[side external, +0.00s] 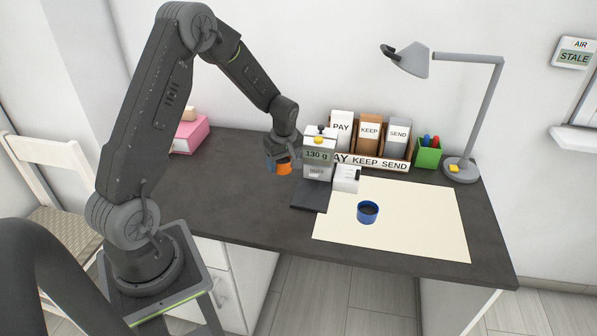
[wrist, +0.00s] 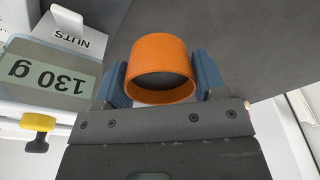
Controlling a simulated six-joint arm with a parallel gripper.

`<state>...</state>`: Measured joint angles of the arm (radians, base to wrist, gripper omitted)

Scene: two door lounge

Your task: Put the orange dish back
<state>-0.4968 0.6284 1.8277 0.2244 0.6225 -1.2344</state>
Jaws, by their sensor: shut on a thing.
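The orange dish (side external: 284,170) is a short round cup held between the blue finger pads of my gripper (side external: 281,165). In the wrist view my gripper (wrist: 161,78) is shut on the sides of the orange dish (wrist: 160,58), one pad on each side. The dish is just left of the dispenser with the 130 g display (side external: 318,155). It seems to be above the desk, but I cannot tell the height. Its inside looks dark, and I cannot tell what is in it.
A dark flat plate (side external: 308,197) lies in front of the dispenser. A blue dish (side external: 368,213) stands on a cream mat (side external: 435,225). Behind are the PAY, KEEP, SEND rack (side external: 372,160), a green pen cup (side external: 428,153) and a lamp (side external: 462,168).

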